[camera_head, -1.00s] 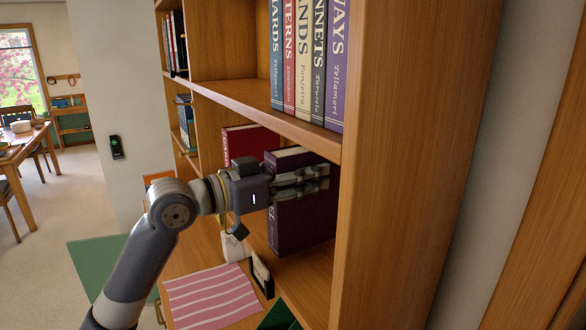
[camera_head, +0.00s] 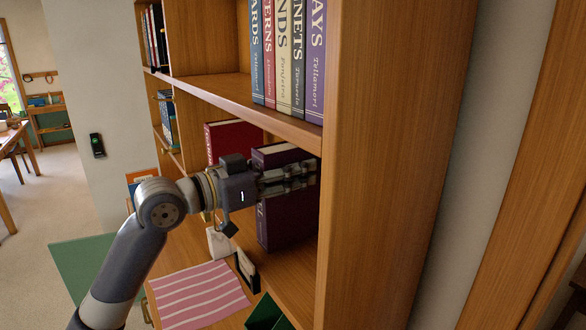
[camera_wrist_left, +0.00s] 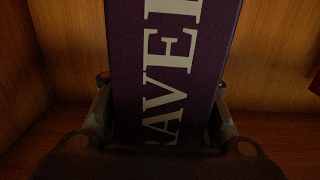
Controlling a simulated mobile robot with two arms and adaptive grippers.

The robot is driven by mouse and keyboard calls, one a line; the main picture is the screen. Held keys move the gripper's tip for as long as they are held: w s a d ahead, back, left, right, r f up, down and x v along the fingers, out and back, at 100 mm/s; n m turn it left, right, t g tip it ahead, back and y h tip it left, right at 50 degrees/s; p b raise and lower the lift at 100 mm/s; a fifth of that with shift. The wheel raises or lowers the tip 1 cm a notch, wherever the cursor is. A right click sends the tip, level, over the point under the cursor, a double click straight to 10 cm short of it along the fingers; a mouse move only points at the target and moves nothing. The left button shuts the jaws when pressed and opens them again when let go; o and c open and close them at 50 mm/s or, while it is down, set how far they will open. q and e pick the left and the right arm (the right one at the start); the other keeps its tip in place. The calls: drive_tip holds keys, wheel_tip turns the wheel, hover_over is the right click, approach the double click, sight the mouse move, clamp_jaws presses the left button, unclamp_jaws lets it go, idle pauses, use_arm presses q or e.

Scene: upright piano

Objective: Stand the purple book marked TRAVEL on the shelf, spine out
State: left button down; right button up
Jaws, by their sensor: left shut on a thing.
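The purple book (camera_head: 285,222) stands upright in the lower compartment of the wooden shelf (camera_head: 290,275), near its right side wall. In the left wrist view the spine of the purple book (camera_wrist_left: 170,70) faces my gripper, with large pale letters reading "RAVEL" in part. My left gripper (camera_head: 288,177) is shut on the book, one finger on each side of the spine in the left wrist view (camera_wrist_left: 160,115). The gripper hides part of the spine in the head view. I cannot tell whether the book's bottom touches the shelf board. My right gripper is not in view.
A red book (camera_head: 232,141) stands further left in the same compartment. Several books (camera_head: 287,60) fill the right of the compartment above. A pink striped mat (camera_head: 200,297), a small dark-and-white stand (camera_head: 246,270) and a green container (camera_head: 265,313) lie below.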

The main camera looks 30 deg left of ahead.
use_arm(q)
drive_tip(key=shift+f+b, duration=0.75)
drive_tip(key=shift+f, duration=0.1)
drive_tip(key=c, duration=0.9)
unclamp_jaws()
drive_tip(key=shift+c, duration=0.2)
drive_tip(key=v, duration=1.2)
